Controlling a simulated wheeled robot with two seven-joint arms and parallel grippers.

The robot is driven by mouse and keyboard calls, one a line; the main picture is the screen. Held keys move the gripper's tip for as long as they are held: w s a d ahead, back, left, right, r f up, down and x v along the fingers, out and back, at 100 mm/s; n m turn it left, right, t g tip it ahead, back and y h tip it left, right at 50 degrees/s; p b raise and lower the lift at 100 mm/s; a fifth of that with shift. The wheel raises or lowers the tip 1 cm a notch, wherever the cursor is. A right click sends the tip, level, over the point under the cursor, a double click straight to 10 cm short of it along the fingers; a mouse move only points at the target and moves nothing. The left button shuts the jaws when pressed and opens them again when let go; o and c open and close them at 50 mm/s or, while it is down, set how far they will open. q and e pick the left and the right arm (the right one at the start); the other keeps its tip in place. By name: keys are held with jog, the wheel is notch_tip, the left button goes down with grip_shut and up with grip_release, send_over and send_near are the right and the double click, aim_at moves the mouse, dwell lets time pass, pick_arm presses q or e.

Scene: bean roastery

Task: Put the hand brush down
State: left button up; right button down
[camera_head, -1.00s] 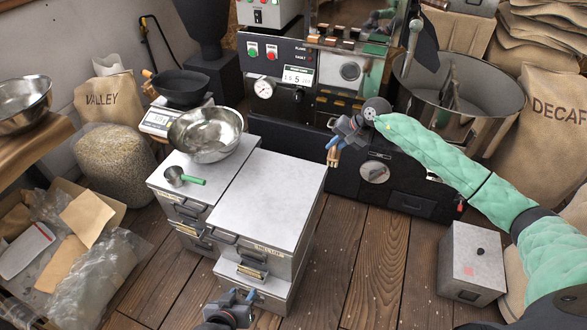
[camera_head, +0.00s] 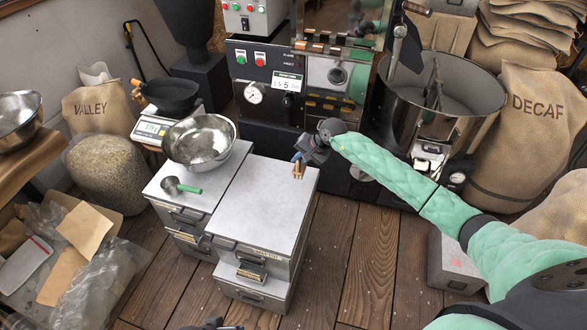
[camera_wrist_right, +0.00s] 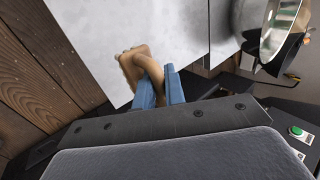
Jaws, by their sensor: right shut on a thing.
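The hand brush (camera_wrist_right: 140,68) shows as a tan wooden piece between the blue fingers of my right gripper (camera_wrist_right: 160,88) in the wrist view. In the head view only a small tan part of the brush (camera_head: 299,171) shows below the right gripper (camera_head: 300,157). The gripper is shut on it, over the right back part of the grey cabinet top (camera_head: 255,205). I cannot tell whether the brush touches the top. Only a dark bit of my left gripper (camera_head: 212,325) shows at the bottom edge; its fingers cannot be made out.
A steel bowl (camera_head: 199,142) and a green-handled scoop (camera_head: 180,187) stand on the left cabinet top. A scale (camera_head: 152,127) with a black pan (camera_head: 172,96) is behind. The roaster (camera_head: 268,80) rises at the back. The right cabinet top is otherwise bare.

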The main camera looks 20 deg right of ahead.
aim_at(294, 171)
jog(key=shift+a+f, duration=0.3)
jog(key=shift+a, duration=0.2)
jog(key=shift+a+f, duration=0.3)
jog(key=shift+a, duration=0.2)
notch_tip(294, 171, down, 3)
jog(key=shift+a+f+p, duration=0.1)
jog(key=shift+f+p, duration=0.05)
jog(key=shift+p, duration=0.6)
jog(key=shift+f, duration=0.45)
jog(key=c, duration=1.5)
grip_release()
pick_arm(q)
jog(key=shift+s+a+r, duration=0.2)
jog(key=shift+a+r, duration=0.3)
jog(key=shift+r, duration=0.1)
jog(key=shift+s+a+r, duration=0.15)
jog(key=shift+a+r, duration=0.3)
jog(key=shift+r, duration=0.1)
jog(key=shift+a, duration=0.1)
